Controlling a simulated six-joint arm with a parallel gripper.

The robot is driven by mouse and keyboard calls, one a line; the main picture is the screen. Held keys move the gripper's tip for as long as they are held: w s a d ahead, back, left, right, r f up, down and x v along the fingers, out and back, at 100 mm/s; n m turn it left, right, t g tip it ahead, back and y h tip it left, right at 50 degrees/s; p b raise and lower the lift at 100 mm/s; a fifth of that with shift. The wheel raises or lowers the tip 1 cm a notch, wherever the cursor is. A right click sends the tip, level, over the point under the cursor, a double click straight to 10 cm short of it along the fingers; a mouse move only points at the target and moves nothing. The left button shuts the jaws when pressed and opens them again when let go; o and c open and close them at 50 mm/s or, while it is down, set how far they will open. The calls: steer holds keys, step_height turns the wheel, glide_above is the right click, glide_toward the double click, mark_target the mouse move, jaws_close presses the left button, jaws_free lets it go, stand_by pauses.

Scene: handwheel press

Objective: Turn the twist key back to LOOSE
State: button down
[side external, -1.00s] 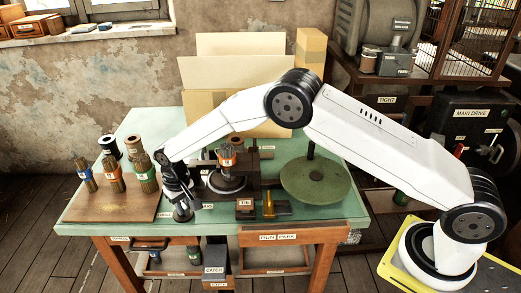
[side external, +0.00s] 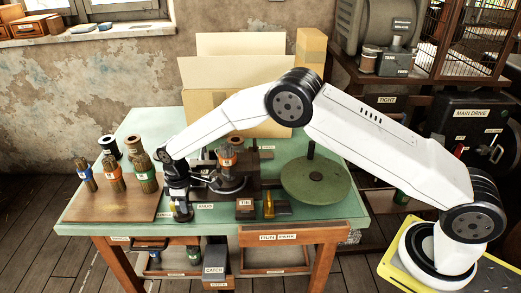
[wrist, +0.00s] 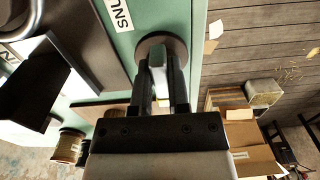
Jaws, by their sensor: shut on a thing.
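The twist key (wrist: 157,58) shows in the wrist view as a pale piece between my fingers, above a dark round base (wrist: 152,42). The base also shows in the side view (side external: 183,217), near the front edge of the green table. My gripper (side external: 182,207) points down at it and is shut on the key; in the wrist view, its two dark fingers (wrist: 160,68) stand on either side. A SNUG label (wrist: 119,12) lies beside the base. The fingers hide most of the key, and I cannot read which way it points.
A cardboard box (side external: 235,85) stands behind.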

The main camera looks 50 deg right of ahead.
steer(key=shift+n, duration=0.3)
steer(key=c, duration=0.6)
jaws_free()
steer(key=shift+r, duration=0.15)
steer(key=shift+r, duration=3.8)
steer(key=shift+d, duration=0.15)
